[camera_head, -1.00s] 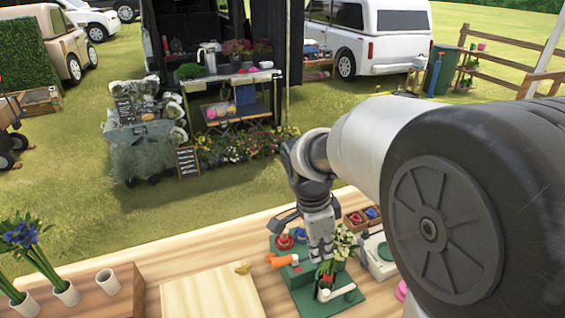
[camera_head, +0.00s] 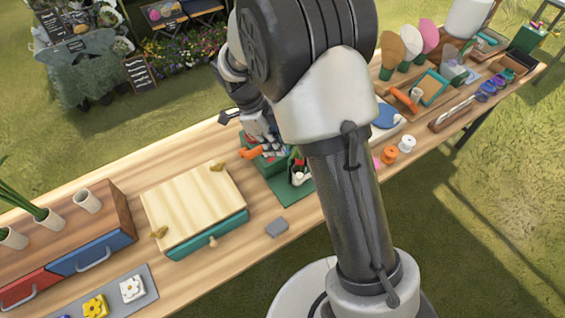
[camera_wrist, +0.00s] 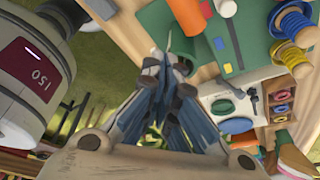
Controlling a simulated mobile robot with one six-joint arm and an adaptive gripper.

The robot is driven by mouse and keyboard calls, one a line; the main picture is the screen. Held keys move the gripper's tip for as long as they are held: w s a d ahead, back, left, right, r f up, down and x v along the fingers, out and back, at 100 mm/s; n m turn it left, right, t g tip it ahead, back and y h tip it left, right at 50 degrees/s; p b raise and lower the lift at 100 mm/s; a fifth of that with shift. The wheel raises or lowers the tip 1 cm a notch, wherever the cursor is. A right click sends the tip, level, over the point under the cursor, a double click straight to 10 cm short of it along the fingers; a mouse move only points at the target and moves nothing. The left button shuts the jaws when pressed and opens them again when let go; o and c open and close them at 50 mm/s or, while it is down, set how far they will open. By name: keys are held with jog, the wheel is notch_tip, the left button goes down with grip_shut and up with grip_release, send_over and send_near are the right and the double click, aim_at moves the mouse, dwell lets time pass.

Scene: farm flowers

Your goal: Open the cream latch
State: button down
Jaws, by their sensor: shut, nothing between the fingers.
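A small cream-white lever (camera_head: 299,178) sits on a green base (camera_head: 285,188) left of my arm; I cannot tell for sure that it is the cream latch. A green block with an orange handle (camera_head: 252,153) stands just behind it. My gripper (camera_head: 268,147) is low over this green block, partly hidden behind my arm. In the wrist view my gripper (camera_wrist: 167,48) has its blue-grey fingers together, with nothing between them. The green block (camera_wrist: 182,40) and orange handle (camera_wrist: 189,15) lie just beyond the fingertips.
A pale wooden box (camera_head: 192,205) with a teal drawer and tan clasps stands left of the green base. A grey block (camera_head: 277,228) lies in front. Spools (camera_head: 390,155) and a wooden rack (camera_head: 460,110) are to the right. Flower pots (camera_head: 88,201) stand at left.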

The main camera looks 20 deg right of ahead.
jog(key=b+x, duration=0.2)
jog(key=x, duration=0.8)
jog(key=shift+s, duration=0.15)
